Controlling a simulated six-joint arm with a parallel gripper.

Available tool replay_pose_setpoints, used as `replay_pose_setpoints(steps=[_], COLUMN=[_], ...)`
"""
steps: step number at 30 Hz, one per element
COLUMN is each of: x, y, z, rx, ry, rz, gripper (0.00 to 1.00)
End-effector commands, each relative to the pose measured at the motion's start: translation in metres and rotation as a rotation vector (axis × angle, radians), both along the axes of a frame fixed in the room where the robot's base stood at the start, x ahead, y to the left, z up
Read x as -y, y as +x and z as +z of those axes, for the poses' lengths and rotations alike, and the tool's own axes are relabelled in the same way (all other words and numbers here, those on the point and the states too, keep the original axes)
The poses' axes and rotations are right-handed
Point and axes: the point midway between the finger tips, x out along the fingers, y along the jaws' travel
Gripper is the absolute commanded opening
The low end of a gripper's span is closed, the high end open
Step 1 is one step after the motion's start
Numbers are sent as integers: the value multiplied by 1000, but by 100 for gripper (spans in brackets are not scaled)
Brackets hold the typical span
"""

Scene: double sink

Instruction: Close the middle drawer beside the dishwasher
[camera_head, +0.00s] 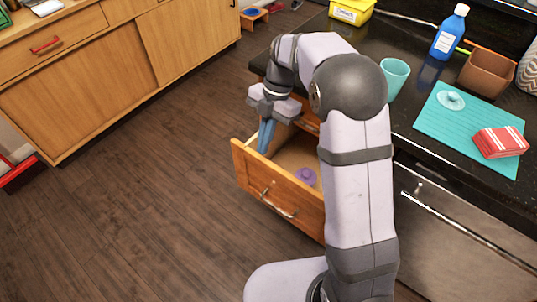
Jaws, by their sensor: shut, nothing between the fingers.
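The wooden drawer (247,165) beside the dishwasher stands pulled well out from under the dark counter. Its front has a metal bar handle (272,201). A small purple thing (306,176) lies inside it. My gripper (265,148) points down over the drawer's far left part, behind the front panel as I see it. Its blue fingers are together and hold nothing. I cannot tell whether they touch the drawer. My arm hides the drawer's right end and part of the cabinet. The dishwasher (465,245), with a pale metal front, is to the right of my arm and looks shut.
The counter holds a teal cup (395,76), a blue bottle (449,32), a brown pot (486,72), a yellow container (350,10) and a teal mat (437,122) with a red striped cloth (500,142). A wooden cabinet (90,95) stands at the left. The floor between is clear.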

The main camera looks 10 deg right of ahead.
Motion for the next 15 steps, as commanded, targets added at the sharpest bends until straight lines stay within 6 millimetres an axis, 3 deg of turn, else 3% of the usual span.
replay_pose_setpoints(steps=[5, 8, 11, 15], x=[-37, -76, -122, -180], y=[-11, -29, -59, -120], z=[-9, -23, -45, -82], rx=[-3, -21, -53, -118], ry=[0, -3, -13, -42], rz=[92, 193, 322, 523], gripper=[0, 0, 0, 0])
